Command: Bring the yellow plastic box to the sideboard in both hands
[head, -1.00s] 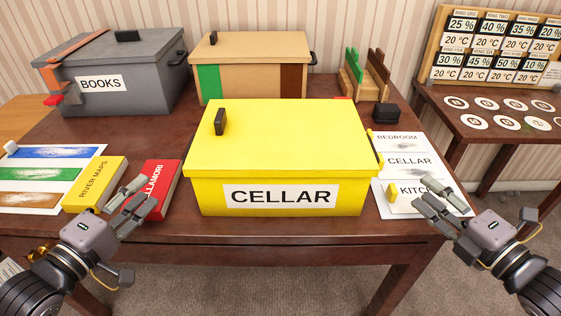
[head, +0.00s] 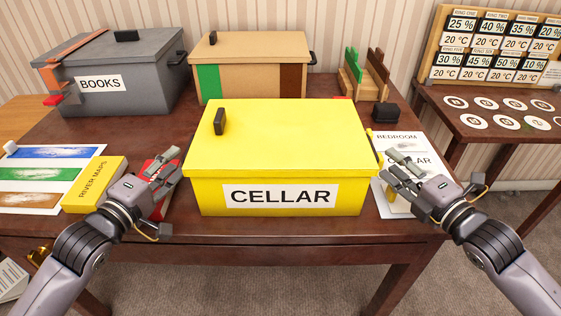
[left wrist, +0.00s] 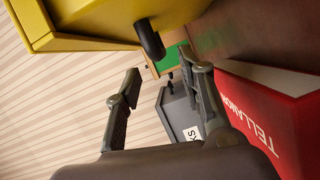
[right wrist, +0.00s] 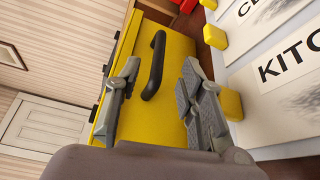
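The yellow plastic box (head: 278,150), lid shut, stands on the dark wooden table with a white CELLAR label on its front. My left gripper (head: 166,172) is open and empty just off the box's left side. In the left wrist view, a dark handle on the box (left wrist: 149,40) shows beyond the open fingers (left wrist: 165,85). My right gripper (head: 396,166) is open beside the box's right side. In the right wrist view, the dark side handle (right wrist: 155,66) stands ahead, between the lines of the open fingers (right wrist: 160,80). Neither gripper visibly touches the box.
A yellow RIVER MAPS book (head: 94,184) and a red book (left wrist: 262,115) lie left of the box. Label sheets (head: 400,150) lie to its right. A grey BOOKS box (head: 140,75) and a tan box (head: 250,60) stand behind. A side table (head: 480,130) stands at right.

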